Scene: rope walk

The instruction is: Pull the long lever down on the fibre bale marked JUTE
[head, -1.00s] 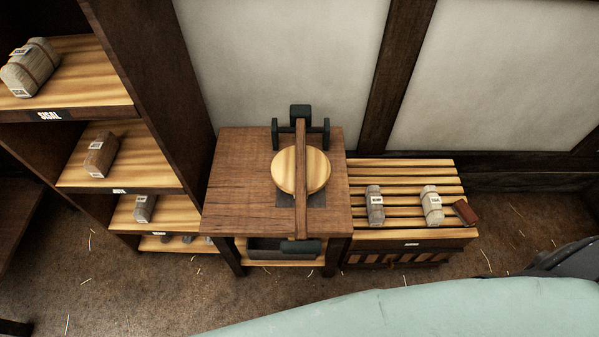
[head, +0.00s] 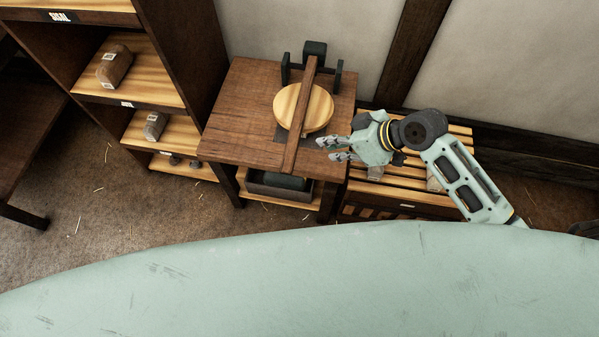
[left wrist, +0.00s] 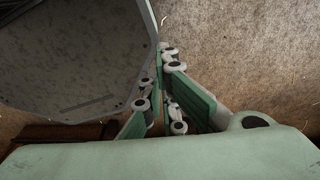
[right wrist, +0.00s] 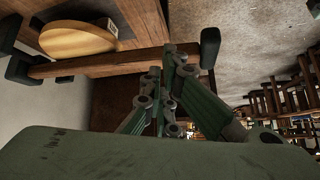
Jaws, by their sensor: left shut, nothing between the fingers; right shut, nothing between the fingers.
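A lever press stands on a wooden table. Its long brown lever (head: 303,120) runs from a dark bracket (head: 314,49) over a round pale wooden disc (head: 318,108) to a dark end block (head: 285,182) past the table's front edge. No JUTE mark is readable. My right gripper (head: 328,149) is shut and empty, right of the lever's front part and apart from it. In the right wrist view the lever (right wrist: 110,64) crosses beyond the fingers (right wrist: 170,52), with its end block (right wrist: 209,47) to the right. My left gripper (left wrist: 165,52) is shut and empty, seen only in its wrist view.
A slatted bench (head: 432,205) stands right of the table (head: 232,110), partly behind my right arm; bales on it are mostly hidden. A shelf unit (head: 185,55) with bales, one shelf labelled SISAL, stands at left. A dark tray (head: 262,184) sits under the table.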

